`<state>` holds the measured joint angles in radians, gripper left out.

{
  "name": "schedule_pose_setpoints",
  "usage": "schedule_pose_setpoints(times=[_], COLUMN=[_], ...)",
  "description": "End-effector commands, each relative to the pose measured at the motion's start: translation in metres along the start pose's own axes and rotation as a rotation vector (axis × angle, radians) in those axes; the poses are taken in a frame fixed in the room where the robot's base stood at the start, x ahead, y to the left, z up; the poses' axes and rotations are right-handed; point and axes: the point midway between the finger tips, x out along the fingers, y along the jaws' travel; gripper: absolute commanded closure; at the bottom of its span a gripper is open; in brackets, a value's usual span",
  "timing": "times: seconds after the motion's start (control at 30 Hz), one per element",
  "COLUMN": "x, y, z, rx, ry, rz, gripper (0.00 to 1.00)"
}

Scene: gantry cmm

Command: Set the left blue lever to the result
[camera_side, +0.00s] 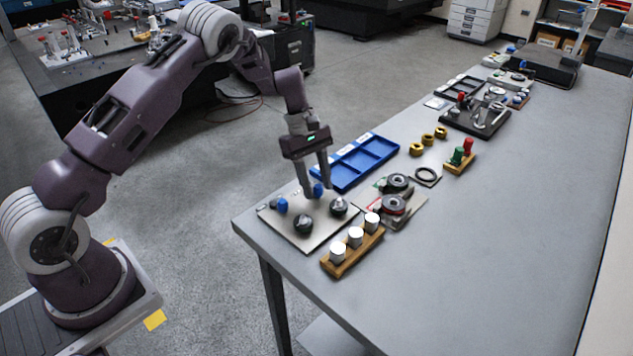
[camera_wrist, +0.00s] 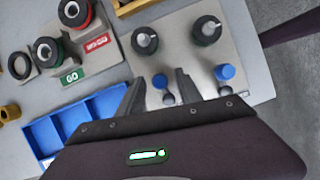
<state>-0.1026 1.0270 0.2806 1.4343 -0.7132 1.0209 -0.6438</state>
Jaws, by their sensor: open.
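A light metal panel (camera_side: 322,236) carries two black round knobs and two levers with blue caps. In the side view one blue lever (camera_side: 282,206) stands at the panel's left; it shows at the right in the wrist view (camera_wrist: 225,72). The other blue lever (camera_side: 318,190) stands farther right in the side view and at the left in the wrist view (camera_wrist: 160,82). My gripper (camera_side: 317,191) is open, pointing down, with its fingers on either side of this second lever. I cannot tell whether they touch it. In the wrist view my fingertips (camera_wrist: 158,78) frame its blue cap.
Two ring gauges on a plate (camera_wrist: 106,68) have a green GO label (camera_wrist: 72,77) and a red label (camera_wrist: 96,42). A blue tray (camera_side: 347,178) lies close behind my gripper. A wooden block with white cylinders (camera_side: 338,251) stands in front. The table's right side is clear.

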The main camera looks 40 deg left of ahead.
Motion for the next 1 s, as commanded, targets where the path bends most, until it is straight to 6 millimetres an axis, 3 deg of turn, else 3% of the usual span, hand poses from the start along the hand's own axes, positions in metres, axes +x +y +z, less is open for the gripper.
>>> schedule_pose_setpoints(times=[0.07, 0.2, 0.3, 0.67, 1.0], x=[-0.0003, -0.0004, -0.0005, -0.0007, -0.0006], y=[0.0, 0.0001, 0.0001, -0.0008, -0.0071], z=[0.0001, 0.0001, 0.0002, 0.0002, 0.0008], rx=[0.001, 0.001, 0.001, 0.048, 0.265], ry=[0.0, 0.0, 0.0, 0.001, 0.001], rz=[0.0, 0.0, 0.0, -0.018, -0.107], gripper=[0.58, 0.85, 1.0, 1.0, 1.0])
